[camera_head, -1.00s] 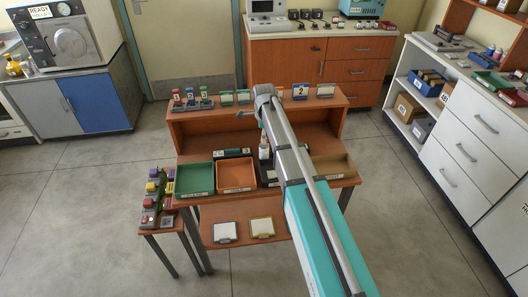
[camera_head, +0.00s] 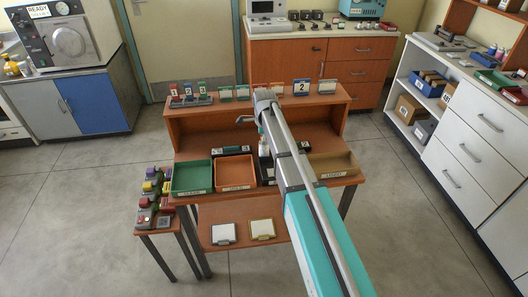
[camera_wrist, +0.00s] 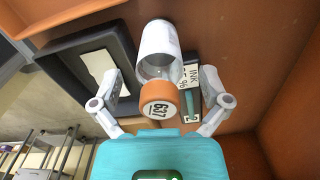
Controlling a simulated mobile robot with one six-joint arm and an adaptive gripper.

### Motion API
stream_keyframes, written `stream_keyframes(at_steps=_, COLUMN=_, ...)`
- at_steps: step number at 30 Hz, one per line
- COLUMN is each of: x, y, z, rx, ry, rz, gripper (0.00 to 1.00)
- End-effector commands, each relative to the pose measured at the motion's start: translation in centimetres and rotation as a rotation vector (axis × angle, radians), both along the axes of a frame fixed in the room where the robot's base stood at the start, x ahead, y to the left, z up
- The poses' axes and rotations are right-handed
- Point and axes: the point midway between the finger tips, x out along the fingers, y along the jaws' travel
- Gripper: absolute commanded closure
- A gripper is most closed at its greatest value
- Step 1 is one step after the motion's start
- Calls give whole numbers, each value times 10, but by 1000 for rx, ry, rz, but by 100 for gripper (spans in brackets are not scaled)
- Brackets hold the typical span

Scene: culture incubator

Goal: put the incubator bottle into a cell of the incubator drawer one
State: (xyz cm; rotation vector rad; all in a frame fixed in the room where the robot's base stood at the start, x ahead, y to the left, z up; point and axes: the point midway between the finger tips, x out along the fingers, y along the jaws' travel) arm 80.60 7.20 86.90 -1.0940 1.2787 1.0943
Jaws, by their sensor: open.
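In the wrist view, a white bottle (camera_wrist: 157,42) with an orange cap (camera_wrist: 158,102) marked 637 is between the fingers of my gripper (camera_wrist: 160,77). The gripper is open, with a visible gap between the bottle and each finger. The cap faces my gripper. I cannot tell from its label whether this is the incubator bottle. In the head view, my arm reaches over the wooden desk (camera_head: 210,132) and hides most of the gripper and bottle. I cannot identify incubator drawer one in either view.
A dark tray (camera_wrist: 62,62) and a small label reading INK (camera_wrist: 193,75) are close to the bottle. On the desk are a green tray (camera_head: 192,178), an orange tray (camera_head: 235,172) and a tan tray (camera_head: 333,166). A raised shelf (camera_head: 225,105) holds several cards.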

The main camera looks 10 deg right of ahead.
Motion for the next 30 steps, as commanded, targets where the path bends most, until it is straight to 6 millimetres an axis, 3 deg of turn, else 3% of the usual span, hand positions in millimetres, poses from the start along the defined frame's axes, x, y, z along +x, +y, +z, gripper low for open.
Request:
stream_keyframes(at_steps=21, x=0, y=0, z=-4, rx=0, ry=0, rz=0, gripper=6)
stream_keyframes(at_steps=30, x=0, y=0, z=-4, rx=0, ry=0, rz=0, gripper=62)
